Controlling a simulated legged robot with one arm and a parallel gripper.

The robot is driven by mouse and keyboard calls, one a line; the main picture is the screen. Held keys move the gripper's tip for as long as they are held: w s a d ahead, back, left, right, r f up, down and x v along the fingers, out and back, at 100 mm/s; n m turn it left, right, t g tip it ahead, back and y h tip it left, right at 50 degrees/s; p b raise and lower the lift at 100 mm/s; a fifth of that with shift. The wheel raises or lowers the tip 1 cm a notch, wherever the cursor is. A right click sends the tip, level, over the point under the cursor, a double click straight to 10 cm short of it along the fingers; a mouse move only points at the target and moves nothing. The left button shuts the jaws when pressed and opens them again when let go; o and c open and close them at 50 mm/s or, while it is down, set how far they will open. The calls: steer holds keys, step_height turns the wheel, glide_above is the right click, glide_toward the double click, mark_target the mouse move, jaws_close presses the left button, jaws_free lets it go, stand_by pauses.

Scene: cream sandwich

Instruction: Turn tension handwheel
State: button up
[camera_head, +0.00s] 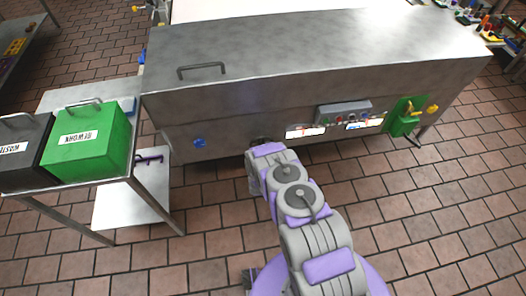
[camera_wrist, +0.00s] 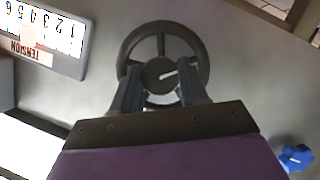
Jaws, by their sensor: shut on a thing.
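The tension handwheel (camera_wrist: 163,40) is a dark spoked wheel with a round hub and a white pointer mark, on the grey metal panel in the wrist view. My gripper (camera_wrist: 162,98) reaches up to it, with one finger on each side of the hub at the wheel's near part. The fingers are shut on the wheel; their exact contact is partly hidden. A scale plate (camera_wrist: 48,36) marked TENSION, with several numbers, shows upside down at the upper left. In the head view my arm covers most of the handwheel at the machine's front.
A blue knob (camera_head: 199,142) sits on the machine front (camera_head: 225,127), left of my arm. A control box (camera_head: 343,111) and a green holder (camera_head: 403,122) are to the right. A green REWORK bin (camera_head: 88,151) and a dark bin (camera_head: 22,165) stand on a side table. The tiled floor at right is clear.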

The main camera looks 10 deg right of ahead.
steer(key=shift+a+n, duration=0.1)
steer(key=shift+n, duration=0.2)
steer(key=o, duration=1.1)
steer(key=shift+c, duration=0.2)
steer(key=p+v, duration=0.4)
steer(key=v, duration=1.3)
steer(key=shift+s+f, duration=0.15)
steer(key=shift+a, duration=0.15)
